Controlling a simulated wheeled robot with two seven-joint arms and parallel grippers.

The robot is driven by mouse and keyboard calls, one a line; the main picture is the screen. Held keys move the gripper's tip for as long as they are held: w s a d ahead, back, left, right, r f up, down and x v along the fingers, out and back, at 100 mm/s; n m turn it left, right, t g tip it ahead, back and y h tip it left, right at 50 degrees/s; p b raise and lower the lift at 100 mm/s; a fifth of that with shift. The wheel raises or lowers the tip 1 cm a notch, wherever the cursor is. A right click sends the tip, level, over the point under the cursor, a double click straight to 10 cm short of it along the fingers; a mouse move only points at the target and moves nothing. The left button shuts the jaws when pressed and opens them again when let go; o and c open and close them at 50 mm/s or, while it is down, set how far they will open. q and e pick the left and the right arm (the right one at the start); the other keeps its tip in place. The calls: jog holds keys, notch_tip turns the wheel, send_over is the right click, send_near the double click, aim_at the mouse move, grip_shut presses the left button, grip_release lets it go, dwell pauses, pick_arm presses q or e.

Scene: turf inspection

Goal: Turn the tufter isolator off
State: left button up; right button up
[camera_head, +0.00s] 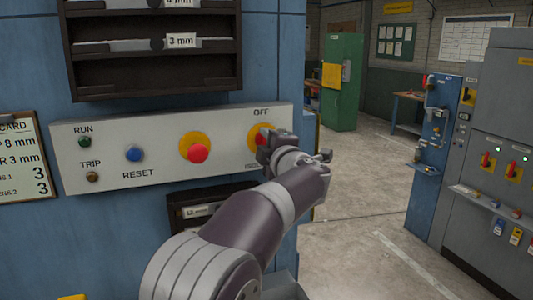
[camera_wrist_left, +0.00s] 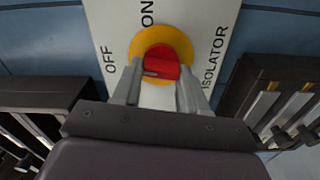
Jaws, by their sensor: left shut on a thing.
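The tufter isolator is a red handle (camera_wrist_left: 162,64) on a round yellow plate (camera_wrist_left: 160,37), at the right end of a pale control panel (camera_head: 120,177). In the head view the yellow plate (camera_head: 250,132) is partly hidden by my left gripper (camera_head: 276,146). In the left wrist view my left gripper (camera_wrist_left: 160,75) has one finger on each side of the red handle and is shut on it. The printed OFF lies left of the plate there, ON above and ISOLATOR right. I cannot tell which end of the handle is its pointer. My right gripper is not in view.
The panel also has a red button on yellow (camera_head: 197,153), a blue reset button (camera_head: 134,154), and RUN and TRIP lamps. A dark rack (camera_head: 150,75) is above, another (camera_head: 190,205) below. Open floor lies right, before a grey cabinet (camera_head: 490,120) with other red switches.

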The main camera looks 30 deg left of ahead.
pick_arm(q)
jog(key=shift+f+n+b, duration=0.15)
jog(key=shift+n+b, duration=0.35)
jog(key=shift+n, duration=0.3)
jog(key=o, duration=1.1)
jog(key=shift+w, duration=0.1)
jog(key=shift+c, duration=0.2)
jog(key=shift+d, duration=0.1)
jog(key=b+v, duration=0.4)
jog(key=v, duration=0.8)
jog(key=shift+d, duration=0.2)
jog(key=shift+s, duration=0.2)
